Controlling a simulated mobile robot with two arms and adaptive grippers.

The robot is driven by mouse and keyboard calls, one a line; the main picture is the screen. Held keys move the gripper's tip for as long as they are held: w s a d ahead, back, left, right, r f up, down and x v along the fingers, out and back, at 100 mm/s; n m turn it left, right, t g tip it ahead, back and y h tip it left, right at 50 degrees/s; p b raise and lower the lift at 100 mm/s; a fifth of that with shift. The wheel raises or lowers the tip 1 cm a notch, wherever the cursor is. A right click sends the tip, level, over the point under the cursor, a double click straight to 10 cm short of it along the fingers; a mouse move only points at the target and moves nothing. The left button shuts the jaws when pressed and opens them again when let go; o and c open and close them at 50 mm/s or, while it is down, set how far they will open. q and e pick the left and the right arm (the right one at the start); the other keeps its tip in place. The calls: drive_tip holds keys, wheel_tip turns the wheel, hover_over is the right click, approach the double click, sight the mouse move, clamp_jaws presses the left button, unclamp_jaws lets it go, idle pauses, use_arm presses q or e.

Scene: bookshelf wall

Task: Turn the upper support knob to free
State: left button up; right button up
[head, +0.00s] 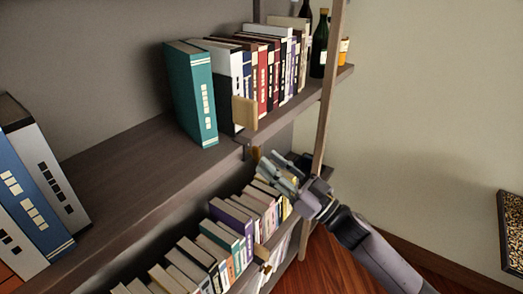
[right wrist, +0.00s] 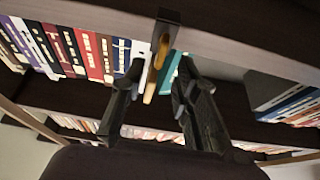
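The upper support knob (right wrist: 162,50) is a small orange-yellow piece on a dark bracket (right wrist: 167,20) at the shelf's front edge. In the head view the knob (head: 256,153) shows just below the upper shelf edge, left of my right gripper (head: 270,168). My right gripper is open; in the right wrist view its two dark fingers (right wrist: 158,82) stand on either side of the knob, apart from each other. Whether either finger touches the knob cannot be told. My left gripper is not in view.
A wooden block (head: 245,112) stands at the upper shelf (head: 125,178) beside a teal book (head: 191,93) and a row of books. A lower shelf of books lies beneath my right gripper. A wooden post (head: 328,85) rises behind it. Open floor lies right.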

sight(260, 154)
drive_tip(key=shift+x, duration=1.95)
drive_tip(key=shift+c, duration=0.3)
